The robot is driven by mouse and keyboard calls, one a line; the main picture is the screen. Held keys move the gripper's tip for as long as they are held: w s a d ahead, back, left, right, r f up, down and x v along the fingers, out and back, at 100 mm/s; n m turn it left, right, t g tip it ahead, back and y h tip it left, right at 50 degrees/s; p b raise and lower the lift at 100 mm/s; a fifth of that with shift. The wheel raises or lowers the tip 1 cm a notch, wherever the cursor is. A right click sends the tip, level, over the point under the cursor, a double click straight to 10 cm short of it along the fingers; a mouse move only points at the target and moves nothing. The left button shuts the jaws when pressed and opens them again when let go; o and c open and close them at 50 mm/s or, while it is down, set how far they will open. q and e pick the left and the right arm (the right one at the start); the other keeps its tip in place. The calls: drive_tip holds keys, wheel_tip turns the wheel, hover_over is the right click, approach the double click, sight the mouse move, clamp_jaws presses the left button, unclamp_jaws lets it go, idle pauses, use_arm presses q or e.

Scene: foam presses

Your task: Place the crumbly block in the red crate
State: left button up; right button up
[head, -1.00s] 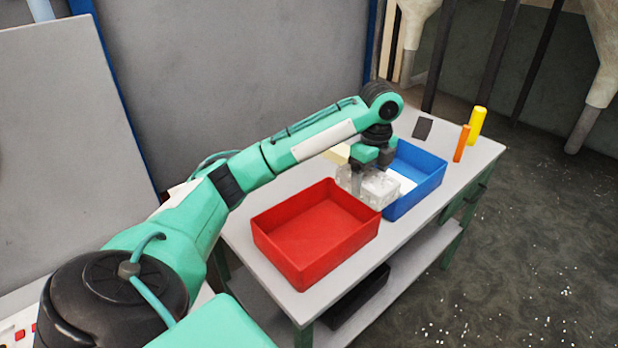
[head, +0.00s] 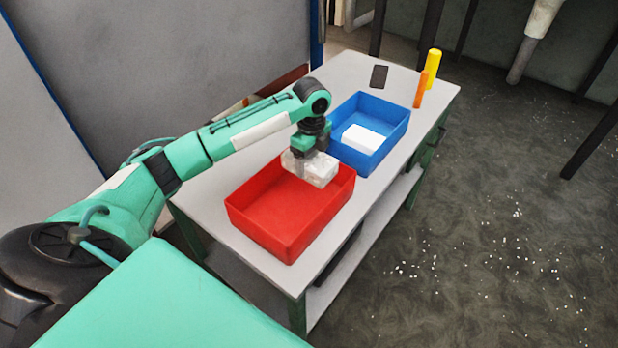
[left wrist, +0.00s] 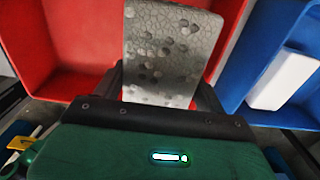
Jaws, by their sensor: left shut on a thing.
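My left gripper (head: 308,158) is shut on the crumbly block (head: 318,172), a pale grey block with a cracked, pitted surface. In the head view the block is at the far end of the red crate (head: 272,232), over its opening near the far rim. In the left wrist view the block (left wrist: 168,52) sits between the fingers, with the red crate (left wrist: 65,50) behind it. I cannot tell how high above the crate floor it is. The inside of the red crate that shows is empty. My right gripper is not in view.
A blue crate (head: 395,128) with a white block (head: 363,138) in it stands just beyond the red crate on the grey table (head: 330,75). An orange cylinder (head: 421,90), a yellow cylinder (head: 432,62) and a dark flat piece (head: 379,76) are at the far end. White crumbs lie on the floor.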

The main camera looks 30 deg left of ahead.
use_arm(q)
wheel_tip(320, 180, down, 4)
drive_tip(key=shift+a+f+p, duration=0.1)
drive_tip(key=shift+f+p, duration=0.15)
drive_tip(key=shift+p, duration=0.1)
drive_tip(key=shift+f, duration=0.45)
wheel_tip(320, 180, down, 4)
drive_tip(key=shift+r+p, duration=0.25)
drive_tip(key=shift+p, duration=0.3)
drive_tip(key=shift+f, duration=0.2)
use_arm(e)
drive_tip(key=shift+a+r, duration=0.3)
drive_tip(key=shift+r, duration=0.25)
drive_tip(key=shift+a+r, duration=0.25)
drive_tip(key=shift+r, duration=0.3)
use_arm(q)
drive_tip(key=o, duration=1)
drive_tip(key=shift+c, duration=0.2)
